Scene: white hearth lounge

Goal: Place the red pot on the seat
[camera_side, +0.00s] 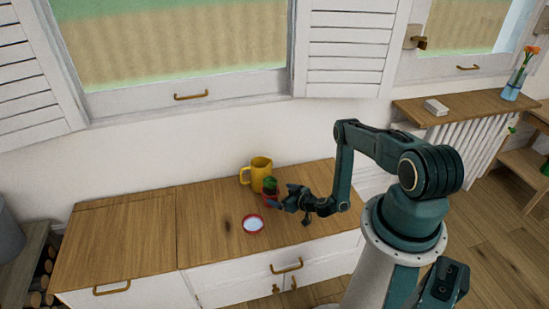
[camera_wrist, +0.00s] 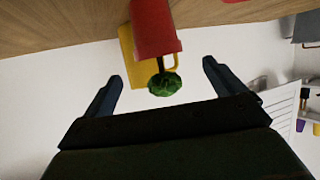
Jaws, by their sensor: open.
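The red pot (camera_wrist: 155,28) holds a small green plant (camera_wrist: 164,84) and stands on the wooden cabinet top. In the side view the plant (camera_side: 270,184) shows just left of my gripper (camera_side: 284,203), and the pot is partly hidden behind the fingers. In the wrist view my gripper (camera_wrist: 163,70) is open, with its two dark fingers apart. The plant appears between them, and the pot lies beyond the fingertips, not gripped. I cannot make out for sure which thing is the seat.
A yellow mug (camera_side: 259,172) stands close behind the pot. A red-rimmed white dish (camera_side: 253,225) lies in front of it. The cabinet top (camera_side: 125,235) is clear to the left. A shelf (camera_side: 470,105) holds a flower vase (camera_side: 513,84) at right.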

